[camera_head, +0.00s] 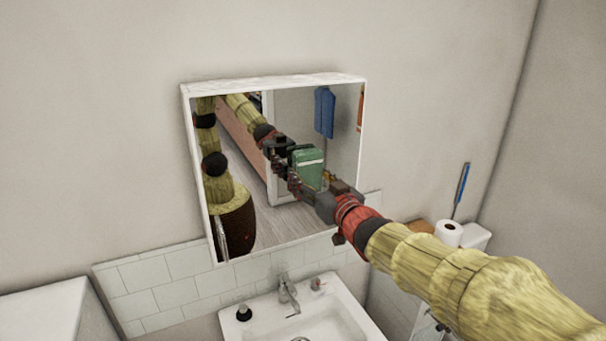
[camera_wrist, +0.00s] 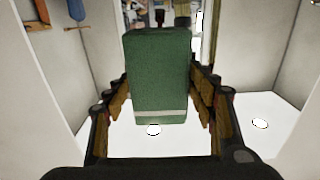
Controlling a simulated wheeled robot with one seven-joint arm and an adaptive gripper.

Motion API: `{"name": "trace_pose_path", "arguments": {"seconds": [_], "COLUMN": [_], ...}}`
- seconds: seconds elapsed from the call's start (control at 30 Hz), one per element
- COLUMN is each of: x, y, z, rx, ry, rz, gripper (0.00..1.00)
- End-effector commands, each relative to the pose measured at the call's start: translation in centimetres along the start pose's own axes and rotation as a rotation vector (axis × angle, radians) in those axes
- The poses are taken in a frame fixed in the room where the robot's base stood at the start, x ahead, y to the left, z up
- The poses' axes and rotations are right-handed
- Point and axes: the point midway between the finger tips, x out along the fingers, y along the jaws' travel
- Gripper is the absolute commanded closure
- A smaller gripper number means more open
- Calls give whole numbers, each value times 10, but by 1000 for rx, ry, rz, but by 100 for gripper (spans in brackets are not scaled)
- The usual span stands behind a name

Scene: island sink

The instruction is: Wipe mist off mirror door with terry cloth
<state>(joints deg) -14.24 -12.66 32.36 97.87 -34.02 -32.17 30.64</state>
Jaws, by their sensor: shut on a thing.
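The mirror door (camera_head: 235,180) is the front of a white-framed cabinet on the wall above the sink, and it looks shut. I cannot make out mist on its glass. My gripper (camera_head: 312,188) is in front of the mirror's lower right part, shut on a green terry cloth (camera_head: 308,164) with a pale stripe. In the wrist view the cloth (camera_wrist: 159,75) stands between the two fingers and hides much of what lies beyond. I cannot tell whether the cloth touches the glass. The mirror reflects my arm and body.
A white sink (camera_head: 325,320) with a faucet (camera_head: 288,292) stands below the mirror, with white tiles (camera_head: 160,290) behind it. A toilet paper roll (camera_head: 448,232) and a blue-handled brush (camera_head: 461,185) are at the right. A blue towel (camera_head: 324,112) shows reflected in the mirror.

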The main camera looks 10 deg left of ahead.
Motion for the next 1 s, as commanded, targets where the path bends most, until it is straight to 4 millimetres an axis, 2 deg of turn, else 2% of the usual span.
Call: {"name": "trace_pose_path", "arguments": {"seconds": [0.17,0.5,0.77,1.0], "x": [0,-1,0,1], "y": [7,34,41,60], "z": [-1,-2,-1,-3], "rx": [1,0,0,0], "ry": [0,0,0,0], "rz": [1,1,1,1], "gripper": [64,64,64,64]}}
